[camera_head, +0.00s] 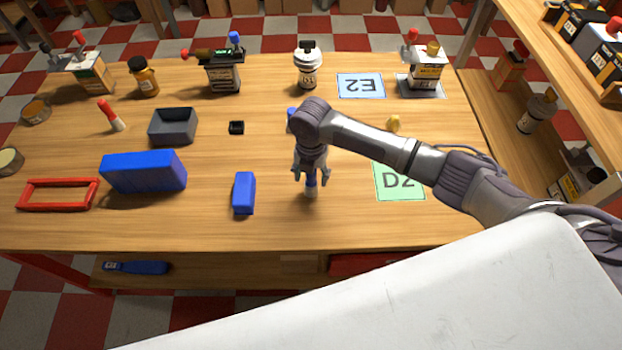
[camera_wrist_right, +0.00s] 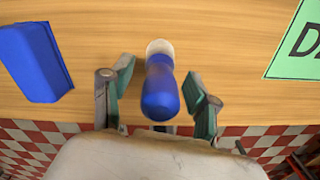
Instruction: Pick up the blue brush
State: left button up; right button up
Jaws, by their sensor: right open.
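The blue brush (camera_head: 311,186) stands upright on the wooden table, with a blue handle and a pale lower end. Its upper part is hidden by my right gripper (camera_head: 311,176) in the head view. In the right wrist view the blue brush (camera_wrist_right: 160,92) is seen from above, between the two spread fingers of my right gripper (camera_wrist_right: 160,105). There is a gap on each side of the handle, and the gripper is open. My left gripper is not in view.
A small blue block (camera_head: 244,193) lies to the left, and a larger blue box (camera_head: 145,172) farther left. A green D2 mat (camera_head: 399,193) lies right of the brush. Another blue object (camera_head: 291,116) is partly hidden behind my right arm. Bottles and devices line the table's back.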

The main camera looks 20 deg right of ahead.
grip_shut()
jog(key=shift+r, duration=0.1)
